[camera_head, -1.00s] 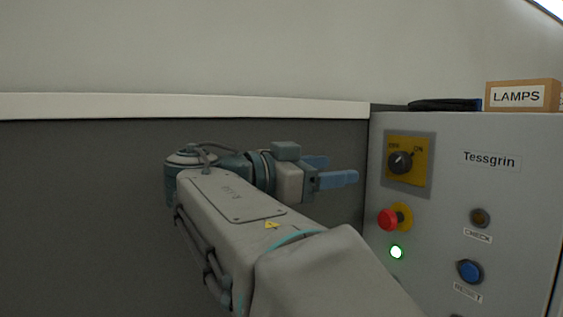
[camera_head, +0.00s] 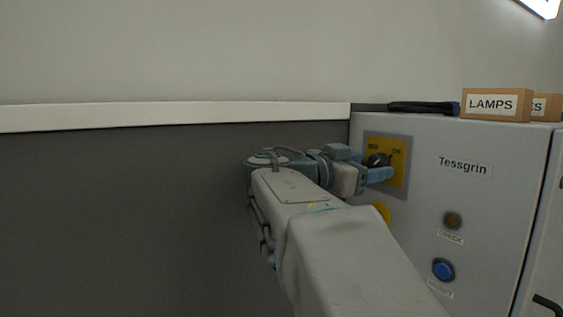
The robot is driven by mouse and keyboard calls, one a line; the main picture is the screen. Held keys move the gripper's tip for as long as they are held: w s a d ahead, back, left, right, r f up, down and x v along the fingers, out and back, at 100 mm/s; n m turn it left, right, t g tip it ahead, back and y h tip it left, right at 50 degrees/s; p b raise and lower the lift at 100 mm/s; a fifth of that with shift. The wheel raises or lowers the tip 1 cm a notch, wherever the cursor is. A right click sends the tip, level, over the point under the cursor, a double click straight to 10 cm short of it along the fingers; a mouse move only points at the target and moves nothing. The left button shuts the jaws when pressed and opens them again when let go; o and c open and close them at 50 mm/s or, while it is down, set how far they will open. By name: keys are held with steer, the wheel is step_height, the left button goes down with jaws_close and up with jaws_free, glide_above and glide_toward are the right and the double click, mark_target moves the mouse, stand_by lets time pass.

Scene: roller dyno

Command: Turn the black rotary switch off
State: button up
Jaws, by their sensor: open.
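The black rotary switch (camera_head: 378,159) sits on a yellow plate (camera_head: 398,171) near the upper left of the grey cabinet front. The pointer tip of its knob is toward the upper right, on the side of the ON label. My gripper (camera_head: 381,174) is just in front of the knob's lower part, its blue fingers pointing right toward the panel. The fingers overlap in this view and cover the lower part of the switch and plate. I cannot tell whether they touch the knob.
The grey cabinet (camera_head: 490,210) carries a CHECK lamp (camera_head: 453,220) and a blue button (camera_head: 443,268). My arm hides most of a yellow-collared control (camera_head: 382,212). A LAMPS box (camera_head: 495,104), another box (camera_head: 546,107) and a dark item (camera_head: 422,107) lie on top.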

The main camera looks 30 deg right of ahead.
steer(key=shift+c, duration=0.2)
steer(key=shift+s, duration=0.1)
steer(key=c, duration=0.9)
steer(key=shift+c, duration=0.2)
steer(key=shift+n+b, duration=0.4)
steer(key=shift+b, duration=0.05)
steer(key=n+b, duration=0.2)
steer(key=shift+n, duration=0.4)
steer(key=n+b, duration=0.2)
steer(key=n, duration=0.3)
steer(key=shift+a+r, duration=0.1)
steer(key=shift+r, duration=0.05)
steer(key=n, duration=0.5)
steer(key=shift+r, duration=0.1)
steer(key=shift+n+p, duration=0.45)
steer(key=shift+n, duration=1.75)
